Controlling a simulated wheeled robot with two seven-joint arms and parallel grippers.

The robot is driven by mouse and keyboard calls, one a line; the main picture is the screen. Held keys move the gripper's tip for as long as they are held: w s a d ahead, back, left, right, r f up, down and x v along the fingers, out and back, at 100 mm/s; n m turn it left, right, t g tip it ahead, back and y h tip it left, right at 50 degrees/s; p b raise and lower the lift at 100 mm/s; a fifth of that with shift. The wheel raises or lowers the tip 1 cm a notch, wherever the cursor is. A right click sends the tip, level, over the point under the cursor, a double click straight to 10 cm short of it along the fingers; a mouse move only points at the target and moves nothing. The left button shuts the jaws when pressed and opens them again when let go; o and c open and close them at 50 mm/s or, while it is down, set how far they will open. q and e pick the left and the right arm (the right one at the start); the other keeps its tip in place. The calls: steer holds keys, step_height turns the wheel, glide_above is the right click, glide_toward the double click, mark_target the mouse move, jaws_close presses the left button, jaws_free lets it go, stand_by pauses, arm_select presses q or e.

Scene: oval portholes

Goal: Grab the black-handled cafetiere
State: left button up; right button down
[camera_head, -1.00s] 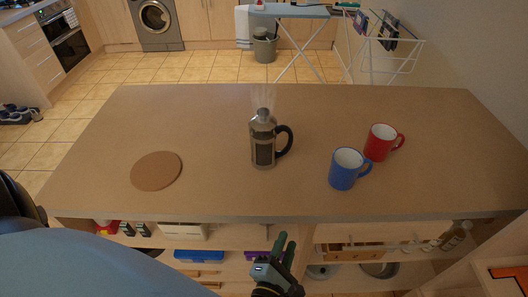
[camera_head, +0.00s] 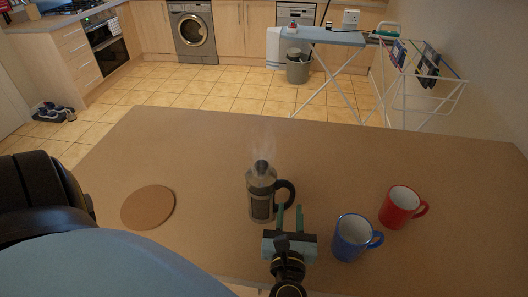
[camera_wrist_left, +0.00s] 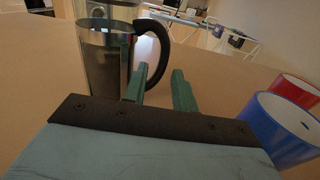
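The cafetiere (camera_head: 262,196) stands upright on the table, with steam above it and its black handle (camera_head: 287,192) on the right side. It also shows in the left wrist view (camera_wrist_left: 103,60), with the handle (camera_wrist_left: 158,42) curving right. My left gripper (camera_head: 289,218) is just in front of the handle, low over the table. Its two green fingers (camera_wrist_left: 158,88) are apart with nothing between them. The handle lies just beyond the fingertips; I cannot tell whether they touch it. My right gripper is not in view.
A blue mug (camera_head: 350,238) stands close to the right of my left gripper, with a red mug (camera_head: 400,207) behind it. A round cork mat (camera_head: 148,207) lies at the left of the table (camera_head: 330,150). The back of the table is clear.

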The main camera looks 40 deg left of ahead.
mark_target(291, 200)
arm_select(q)
steer(key=shift+w+a, duration=0.4)
steer(key=shift+w, duration=0.2)
steer(key=shift+w+a, duration=0.15)
steer(key=shift+w, duration=0.15)
steer(key=shift+w+a+r+p, duration=0.1)
steer(key=shift+w+a+p, duration=0.3)
steer(key=shift+w, duration=0.15)
steer(key=x, duration=0.3)
steer(key=shift+w+a+p, duration=0.15)
steer(key=shift+w+p, duration=0.15)
steer(key=shift+p, duration=0.05)
steer(key=shift+w+a, duration=0.15)
steer(key=shift+c, duration=0.5)
jaws_close()
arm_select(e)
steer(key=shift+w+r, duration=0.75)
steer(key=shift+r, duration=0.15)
